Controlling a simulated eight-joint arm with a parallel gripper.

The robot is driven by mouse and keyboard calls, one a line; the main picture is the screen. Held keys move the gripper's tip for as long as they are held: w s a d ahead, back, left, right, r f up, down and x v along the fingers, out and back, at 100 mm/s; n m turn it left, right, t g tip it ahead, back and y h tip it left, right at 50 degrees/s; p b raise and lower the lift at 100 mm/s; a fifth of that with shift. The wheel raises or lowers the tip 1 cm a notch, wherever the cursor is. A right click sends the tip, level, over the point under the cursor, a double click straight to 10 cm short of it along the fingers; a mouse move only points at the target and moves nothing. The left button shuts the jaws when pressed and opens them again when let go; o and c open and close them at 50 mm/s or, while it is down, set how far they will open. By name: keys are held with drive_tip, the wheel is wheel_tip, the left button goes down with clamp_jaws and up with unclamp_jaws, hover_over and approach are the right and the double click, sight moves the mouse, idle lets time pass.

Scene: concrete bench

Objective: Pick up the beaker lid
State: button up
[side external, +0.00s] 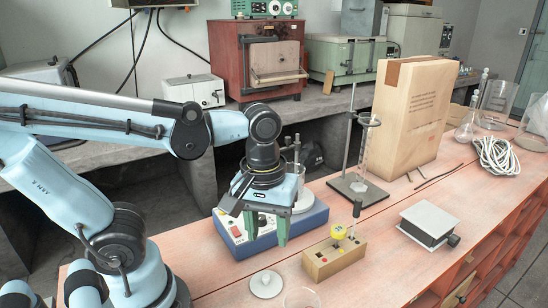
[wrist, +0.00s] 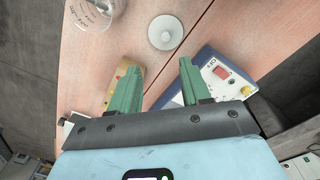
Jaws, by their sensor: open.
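The beaker lid (side external: 266,284) is a small white disc with a raised knob, lying flat on the wooden bench top near the front. It also shows in the wrist view (wrist: 166,32), beyond my fingertips and near the top edge. My gripper (side external: 267,238) has green fingers pointing down, held above the bench by the blue device and behind the lid in the side view. In the wrist view my gripper (wrist: 160,85) is open, with nothing between the fingers. A clear beaker (side external: 301,298) is partly in view beside the lid, and it shows in the wrist view too (wrist: 92,14).
A blue-and-white device (side external: 306,220) stands close behind my gripper. A wooden block (side external: 336,258) with a yellow-topped item is right of it. A stand (side external: 358,187), a cardboard box (side external: 412,120) and a grey platform (side external: 430,222) are farther right. Bench around the lid is mostly clear.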

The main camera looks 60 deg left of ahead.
hover_over(266, 277)
drive_tip(key=shift+n, duration=0.3)
drive_tip(key=shift+d+f, duration=0.15)
drive_tip(key=shift+f, duration=1.55)
drive_tip(key=shift+d+f, duration=0.15)
drive_tip(key=shift+f, duration=1.5)
drive_tip(key=shift+w+a+f, duration=0.1)
drive_tip(key=shift+a+f, duration=0.1)
drive_tip(key=shift+f, duration=0.65)
drive_tip(key=shift+a+f, duration=0.2)
drive_tip(key=shift+f, duration=1.55)
clamp_jaws()
